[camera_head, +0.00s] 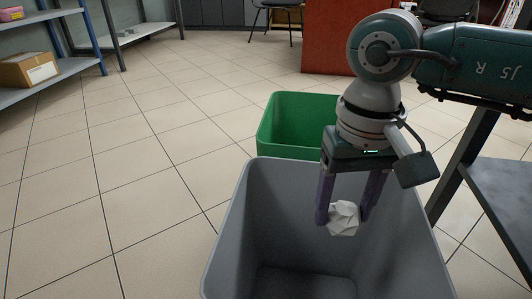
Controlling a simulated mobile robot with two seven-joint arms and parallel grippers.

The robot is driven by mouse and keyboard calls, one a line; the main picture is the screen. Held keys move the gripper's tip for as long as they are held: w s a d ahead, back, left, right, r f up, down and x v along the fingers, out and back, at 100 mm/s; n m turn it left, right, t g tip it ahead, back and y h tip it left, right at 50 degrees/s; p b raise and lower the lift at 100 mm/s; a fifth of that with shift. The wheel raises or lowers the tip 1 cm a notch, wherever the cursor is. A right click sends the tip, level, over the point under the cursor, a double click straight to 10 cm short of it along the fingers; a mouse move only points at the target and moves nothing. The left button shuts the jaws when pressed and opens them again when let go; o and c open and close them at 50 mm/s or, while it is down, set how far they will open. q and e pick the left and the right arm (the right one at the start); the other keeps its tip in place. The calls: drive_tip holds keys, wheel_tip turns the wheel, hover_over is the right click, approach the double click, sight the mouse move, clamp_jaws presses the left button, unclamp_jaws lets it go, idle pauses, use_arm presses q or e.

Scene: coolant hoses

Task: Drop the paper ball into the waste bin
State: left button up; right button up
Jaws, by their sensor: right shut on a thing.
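The white crumpled paper ball (343,219) is between the fingertips of my right gripper (341,216). The gripper is shut on it and points down. In the head view the ball shows against the inside of the grey waste bin (262,205), over its opening. How far the ball is below or above the rim is hard to tell. The visible floor of the grey bin looks empty. A green bin (290,120) stands just behind the grey one, partly hidden by my right arm. My left gripper is not in view.
A dark table or shelf frame (500,175) stands close at the right. Blue-post shelves with a cardboard box (27,70) are at the far left. A red-brown desk (335,40) and a chair (276,15) are at the back. The tiled floor at left is clear.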

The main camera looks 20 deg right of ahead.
drive_tip(key=o, duration=1.4)
wheel_tip(320, 180, up, 10)
drive_tip(key=p, duration=0.5)
